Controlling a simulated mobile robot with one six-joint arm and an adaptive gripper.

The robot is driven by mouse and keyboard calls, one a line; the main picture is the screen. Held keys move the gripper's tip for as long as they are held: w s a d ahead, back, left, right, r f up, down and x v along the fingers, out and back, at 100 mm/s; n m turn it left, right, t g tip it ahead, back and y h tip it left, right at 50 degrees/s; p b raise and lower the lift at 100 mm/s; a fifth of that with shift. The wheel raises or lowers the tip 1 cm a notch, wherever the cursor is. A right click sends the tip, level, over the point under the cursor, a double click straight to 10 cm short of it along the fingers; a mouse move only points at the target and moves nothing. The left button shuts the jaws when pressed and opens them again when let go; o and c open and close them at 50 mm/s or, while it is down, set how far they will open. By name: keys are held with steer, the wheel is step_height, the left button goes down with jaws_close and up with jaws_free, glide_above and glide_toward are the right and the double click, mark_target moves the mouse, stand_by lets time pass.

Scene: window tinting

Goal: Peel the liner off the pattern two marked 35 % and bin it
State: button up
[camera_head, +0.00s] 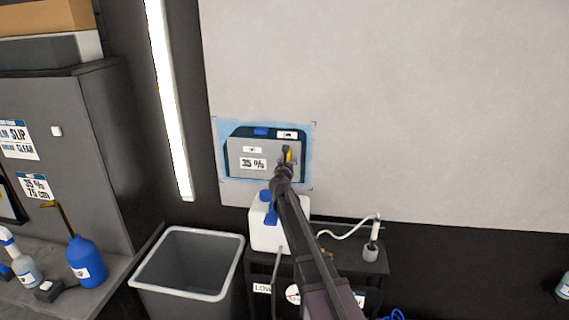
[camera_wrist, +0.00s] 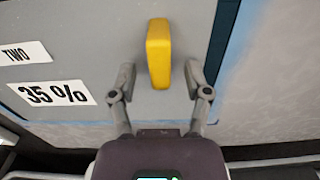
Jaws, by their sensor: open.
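The pattern (camera_head: 235,158) is a grey panel with a dark edge on the wall board, bordered by a light blue outline. It carries a "35 %" label (camera_head: 252,163), and the wrist view shows labels reading "TWO" (camera_wrist: 22,54) and "35 %" (camera_wrist: 52,94). A yellow tab (camera_wrist: 158,55) stands on its right part. My gripper (camera_wrist: 160,76) is open, its two fingers on either side of the tab's lower end, with no visible contact. In the head view my gripper (camera_head: 286,158) covers part of the tab. A grey-rimmed bin (camera_head: 187,230) stands below left, open at the top.
A white jug (camera_head: 265,232) with blue parts stands on a dark cart (camera_head: 340,258) below the pattern. A grey cabinet (camera_head: 75,150) and a bench with a blue bottle (camera_head: 87,262) are at left. The wall board (camera_head: 430,110) is bare at right.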

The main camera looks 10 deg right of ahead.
jaws_close()
stand_by(0.5)
steer(key=shift+v, duration=2.45)
